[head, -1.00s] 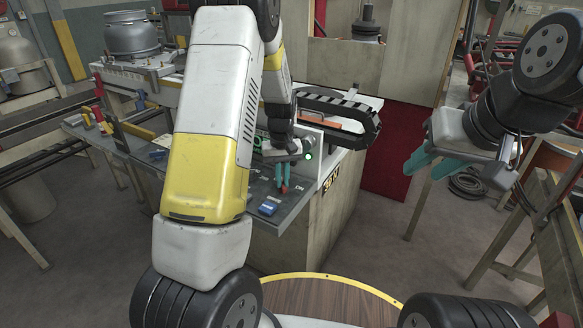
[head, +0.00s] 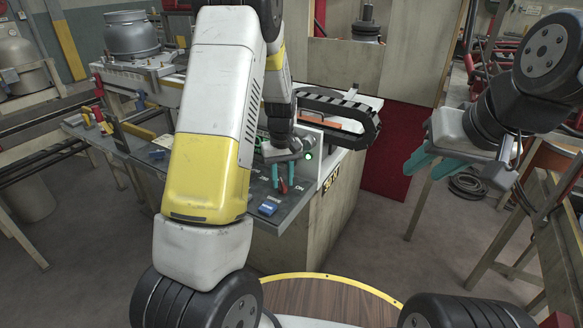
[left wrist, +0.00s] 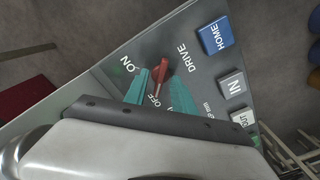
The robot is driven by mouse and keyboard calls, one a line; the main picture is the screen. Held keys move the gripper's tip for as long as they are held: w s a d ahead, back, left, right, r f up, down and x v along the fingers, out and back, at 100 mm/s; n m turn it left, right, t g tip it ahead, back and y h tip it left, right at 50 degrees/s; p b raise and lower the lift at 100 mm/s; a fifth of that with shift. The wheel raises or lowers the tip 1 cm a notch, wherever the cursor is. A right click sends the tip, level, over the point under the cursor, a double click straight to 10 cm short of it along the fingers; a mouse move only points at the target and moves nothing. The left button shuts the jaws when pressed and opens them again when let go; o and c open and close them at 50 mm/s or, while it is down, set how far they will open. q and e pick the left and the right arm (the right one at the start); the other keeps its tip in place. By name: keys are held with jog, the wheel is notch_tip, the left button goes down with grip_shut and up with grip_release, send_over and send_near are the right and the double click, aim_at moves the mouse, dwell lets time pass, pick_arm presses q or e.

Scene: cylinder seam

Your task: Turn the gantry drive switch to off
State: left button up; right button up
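The gantry drive switch is a red knob (left wrist: 160,72) on a grey panel, between the printed words ON, OFF and DRIVE. Its narrow lower end points toward OFF in the left wrist view. It shows small and red in the head view (head: 283,187). My left gripper (left wrist: 160,88) has its teal fingers on either side of the knob, with gaps visible beside it. In the head view the left gripper (head: 283,178) points down at the panel. My right gripper (head: 430,168) is empty in the air at the right, with its teal fingers apart.
A blue HOME button (left wrist: 215,36) and the IN button (left wrist: 233,84) sit beside the switch; HOME also shows in the head view (head: 268,208). A black cable chain (head: 345,108) curves behind the left gripper. Tools lie farther left on the bench.

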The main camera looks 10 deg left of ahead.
aim_at(283, 182)
pick_arm(q)
notch_tip(283, 182, up, 7)
jog(key=shift+f, duration=0.1)
jog(key=shift+r, duration=0.5)
jog(key=shift+s+r, duration=0.1)
jog(key=shift+r, duration=0.1)
jog(key=s+r+m+t+h, duration=0.2)
jog(key=s+r+m+t, duration=0.1)
jog(key=s+r, duration=0.9)
jog(key=s+d+r+m+t, duration=0.1)
jog(key=s+r, duration=0.1)
jog(key=s, duration=0.4)
jog(key=s+d+r+m+t, duration=0.1)
jog(key=s+r+t, duration=0.1)
jog(key=s, duration=0.4)
jog(key=shift+s+r+m, duration=0.4)
jog(key=shift+r, duration=0.35)
